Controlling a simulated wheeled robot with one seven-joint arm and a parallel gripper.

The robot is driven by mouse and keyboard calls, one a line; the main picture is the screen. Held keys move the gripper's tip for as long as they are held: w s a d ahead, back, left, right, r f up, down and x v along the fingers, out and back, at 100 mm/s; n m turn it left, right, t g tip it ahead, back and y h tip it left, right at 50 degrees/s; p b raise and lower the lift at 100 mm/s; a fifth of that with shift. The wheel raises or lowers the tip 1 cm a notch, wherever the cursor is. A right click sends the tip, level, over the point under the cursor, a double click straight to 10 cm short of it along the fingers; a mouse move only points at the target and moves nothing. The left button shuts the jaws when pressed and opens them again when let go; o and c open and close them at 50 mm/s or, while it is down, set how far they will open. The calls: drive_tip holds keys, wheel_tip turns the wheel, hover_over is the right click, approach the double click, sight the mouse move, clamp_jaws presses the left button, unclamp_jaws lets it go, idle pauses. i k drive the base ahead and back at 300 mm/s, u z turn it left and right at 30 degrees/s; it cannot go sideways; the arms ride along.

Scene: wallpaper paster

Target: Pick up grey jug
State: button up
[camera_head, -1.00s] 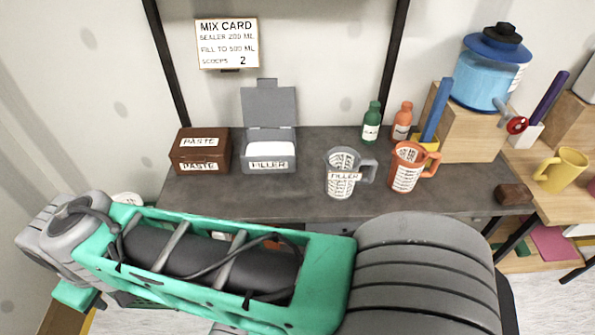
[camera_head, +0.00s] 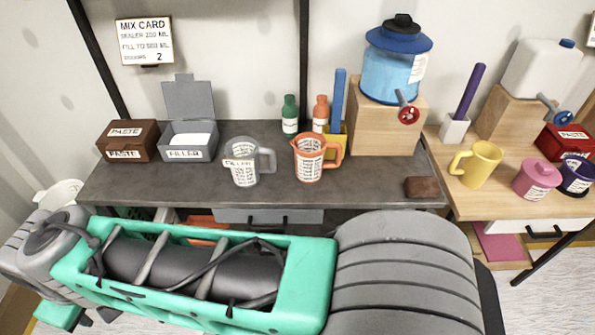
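The grey jug (camera_head: 241,172), labelled FILLER, stands upright on the dark grey bench (camera_head: 140,190), with its handle to the right. An orange jug (camera_head: 309,160) stands just right of it, apart from it. My arm lies across the lower front of the view, in front of the bench and apart from the grey jug. My gripper's fingers cannot be made out.
A brown PASTE box (camera_head: 128,142) and an open grey FILLER box (camera_head: 189,142) stand at the back left. Green (camera_head: 290,117) and orange (camera_head: 320,114) bottles stand behind the jugs. A blue dispenser (camera_head: 392,75) sits on a wooden block. A brown block (camera_head: 421,187) lies near the front edge.

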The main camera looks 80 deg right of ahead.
sight(242, 151)
drive_tip(key=k, duration=0.95)
drive_tip(key=z, duration=0.3)
drive_tip(key=i, duration=0.5)
drive_tip(key=z, duration=0.05)
